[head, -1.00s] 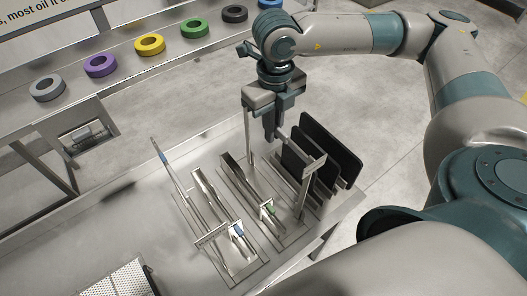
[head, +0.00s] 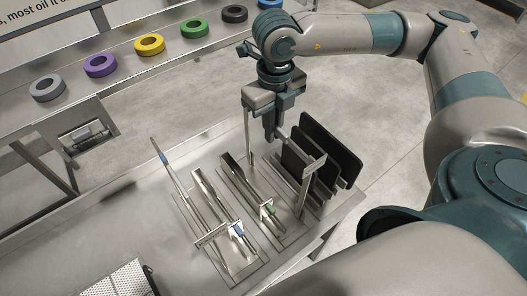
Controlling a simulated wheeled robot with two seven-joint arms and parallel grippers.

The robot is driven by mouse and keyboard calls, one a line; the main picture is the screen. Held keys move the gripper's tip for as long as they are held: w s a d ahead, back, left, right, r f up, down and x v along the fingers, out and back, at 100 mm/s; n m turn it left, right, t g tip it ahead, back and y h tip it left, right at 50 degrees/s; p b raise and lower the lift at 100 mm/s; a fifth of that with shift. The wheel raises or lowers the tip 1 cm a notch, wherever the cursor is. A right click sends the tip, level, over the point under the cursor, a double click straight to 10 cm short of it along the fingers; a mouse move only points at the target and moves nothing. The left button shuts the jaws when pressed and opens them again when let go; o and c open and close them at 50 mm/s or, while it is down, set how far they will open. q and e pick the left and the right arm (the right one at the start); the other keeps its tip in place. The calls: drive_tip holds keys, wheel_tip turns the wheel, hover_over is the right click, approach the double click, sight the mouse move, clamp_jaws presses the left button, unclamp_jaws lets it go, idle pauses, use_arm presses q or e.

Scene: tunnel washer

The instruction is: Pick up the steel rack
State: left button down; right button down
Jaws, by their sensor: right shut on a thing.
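The steel rack (head: 305,188) stands at the right end of the steel table, with upright posts and a bar across its top. Black panels (head: 338,150) stand on edge in it. My right gripper (head: 274,133) points down over the far side of the rack and is shut on its top bar. The exact contact is partly hidden by the fingers. I cannot tell whether the rack is clear of the table. My left gripper is not in view.
Steel trays (head: 232,272) with blue-marked and green-marked tools lie left of the rack. A perforated metal box (head: 122,280) is at the front left. Several coloured rings (head: 149,44) line a rail behind. The table (head: 110,215) is bare at left.

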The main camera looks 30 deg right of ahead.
drive_tip(key=shift+w+r, duration=0.15)
drive_tip(key=shift+r, duration=0.05)
drive_tip(key=shift+r+b, duration=0.55)
drive_tip(key=shift+r, duration=0.35)
wheel_tip(320, 180, up, 7)
drive_tip(key=shift+f+b, duration=0.15)
drive_tip(key=shift+b, duration=1)
drive_tip(key=shift+r, duration=0.65)
